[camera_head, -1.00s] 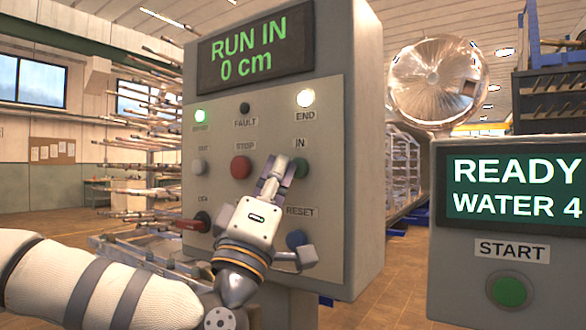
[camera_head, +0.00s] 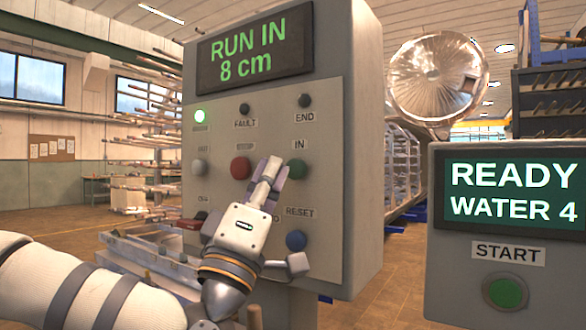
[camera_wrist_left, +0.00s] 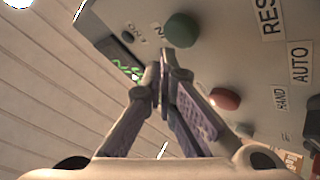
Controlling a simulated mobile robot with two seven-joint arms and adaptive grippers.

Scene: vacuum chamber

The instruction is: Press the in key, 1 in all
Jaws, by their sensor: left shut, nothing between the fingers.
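The green IN key (camera_head: 297,169) sits on the upright grey control panel (camera_head: 325,235), under its IN label. In the left wrist view the green key (camera_wrist_left: 181,29) lies just beyond my fingertips. My left gripper (camera_head: 271,168) is shut and empty. Its tips are just left of the green key in the head view, with the key's face mostly clear; a small gap seems to separate them. The panel display (camera_head: 248,60) reads RUN IN 8 cm. The lamp at upper left (camera_head: 200,117) glows green; the END lamp (camera_head: 304,101) is dark. My right gripper is out of view.
A red stop key (camera_head: 240,168) is left of my fingers, and a blue RESET key (camera_head: 296,240) is below. A second box (camera_head: 450,285) at right has a READY WATER 4 screen and green START key (camera_head: 506,293). A shiny round chamber door (camera_head: 432,85) stands behind.

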